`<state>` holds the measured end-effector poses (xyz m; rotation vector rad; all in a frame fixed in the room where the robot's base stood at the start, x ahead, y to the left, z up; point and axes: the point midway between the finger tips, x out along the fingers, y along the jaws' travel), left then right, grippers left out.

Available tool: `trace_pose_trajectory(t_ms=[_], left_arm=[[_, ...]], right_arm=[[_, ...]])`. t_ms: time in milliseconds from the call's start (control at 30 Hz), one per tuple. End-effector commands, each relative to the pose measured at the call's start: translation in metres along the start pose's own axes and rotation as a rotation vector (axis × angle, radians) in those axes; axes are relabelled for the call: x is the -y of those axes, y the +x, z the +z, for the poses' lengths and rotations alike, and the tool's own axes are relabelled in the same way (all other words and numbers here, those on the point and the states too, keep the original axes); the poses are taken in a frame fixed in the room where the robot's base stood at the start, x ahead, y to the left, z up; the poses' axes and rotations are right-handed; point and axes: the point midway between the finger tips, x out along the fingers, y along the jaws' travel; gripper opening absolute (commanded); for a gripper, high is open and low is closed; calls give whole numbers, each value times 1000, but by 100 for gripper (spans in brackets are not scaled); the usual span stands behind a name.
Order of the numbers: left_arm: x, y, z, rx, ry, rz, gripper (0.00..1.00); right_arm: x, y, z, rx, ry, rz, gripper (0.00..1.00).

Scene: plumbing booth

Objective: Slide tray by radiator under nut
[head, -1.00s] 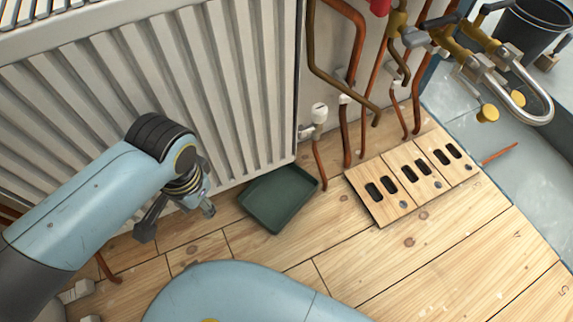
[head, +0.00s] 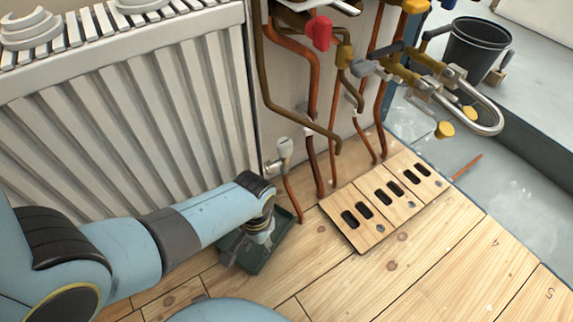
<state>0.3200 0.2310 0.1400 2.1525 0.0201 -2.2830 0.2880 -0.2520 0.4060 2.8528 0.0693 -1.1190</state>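The dark green tray (head: 278,248) lies on the wooden floor at the foot of the white radiator (head: 130,120). My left arm comes in from the left, and its gripper (head: 255,240) is over the tray, covering its middle and left part. The fingers are small and partly hidden by the wrist, so I cannot tell whether they are open or touch the tray. The radiator valve (head: 284,150) with its white cap and metal nut (head: 275,167) is at the radiator's right lower corner, just above and behind the tray. My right gripper is not in view.
A slotted wooden board (head: 365,235) lies on the floor right of the tray. Copper pipes (head: 313,100) come down the wall behind it. The front floor right of my body is clear.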

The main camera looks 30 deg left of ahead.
Motion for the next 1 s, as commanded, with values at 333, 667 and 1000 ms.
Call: trace_pose_trajectory(t_ms=[333, 667, 1000], left_arm=[[-5, -15, -55, -59, 0, 7, 30], [-5, -14, -55, -58, 0, 7, 30], [-5, 11, -54, -54, 0, 6, 30]], right_arm=[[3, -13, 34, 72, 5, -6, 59], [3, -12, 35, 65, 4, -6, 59], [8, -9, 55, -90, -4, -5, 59]])
